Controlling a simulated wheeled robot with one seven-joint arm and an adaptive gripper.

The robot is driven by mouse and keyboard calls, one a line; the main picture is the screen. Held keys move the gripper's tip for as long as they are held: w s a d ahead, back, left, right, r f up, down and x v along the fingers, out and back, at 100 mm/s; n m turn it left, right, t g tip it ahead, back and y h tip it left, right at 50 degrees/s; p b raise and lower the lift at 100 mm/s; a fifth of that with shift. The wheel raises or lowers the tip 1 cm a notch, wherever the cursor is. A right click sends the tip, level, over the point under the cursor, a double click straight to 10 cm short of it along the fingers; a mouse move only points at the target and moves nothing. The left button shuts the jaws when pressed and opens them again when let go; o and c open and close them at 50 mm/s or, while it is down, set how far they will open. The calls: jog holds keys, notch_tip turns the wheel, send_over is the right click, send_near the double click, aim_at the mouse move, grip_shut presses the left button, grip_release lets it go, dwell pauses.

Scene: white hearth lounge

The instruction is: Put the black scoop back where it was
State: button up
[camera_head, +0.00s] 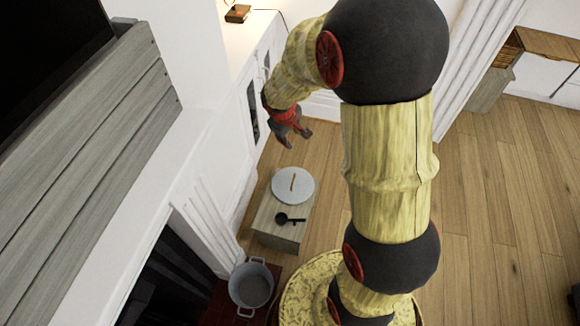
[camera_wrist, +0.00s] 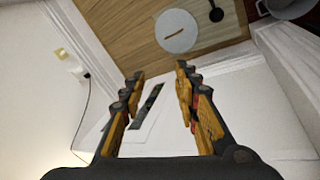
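The black scoop (camera_head: 284,218) lies on the near part of a small wooden block-like table (camera_head: 270,233), its handle pointing right. It also shows at the upper right of the wrist view (camera_wrist: 216,14). Beside it on the same table is a round pale grey disc, perhaps a lid (camera_head: 280,183), with a brown bar across its middle; the disc shows in the wrist view too (camera_wrist: 188,42). My gripper (camera_head: 295,143) is above and beyond the table, near the white cabinet. In the wrist view my gripper (camera_wrist: 158,78) has its fingers apart with nothing held between them.
A grey-white pot (camera_head: 250,286) stands on a dark red hearth in front of the small table. A white cabinet (camera_head: 252,100) and the white fireplace surround (camera_head: 185,180) stand along the left. Wooden floor (camera_head: 500,200) is open to the right.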

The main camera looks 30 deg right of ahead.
jog(key=s+a+r+m+t, duration=0.1)
jog(key=s+a+r, duration=0.2)
jog(key=s+r, duration=0.35)
jog(key=s+a+r+m, duration=0.2)
jog(key=s+a+r, duration=0.15)
jog(key=r, duration=0.55)
jog(key=s+a+r+y, duration=0.1)
jog(key=s+a+r, duration=0.2)
jog(key=s, duration=0.4)
jog(key=s+a+r+t+y, duration=0.1)
jog(key=s+a+r+y, duration=0.1)
jog(key=s, duration=0.4)
jog(key=shift+s+a+r+m+t, duration=0.35)
jog(key=shift+a+r, duration=0.2)
jog(key=shift+a, duration=0.7)
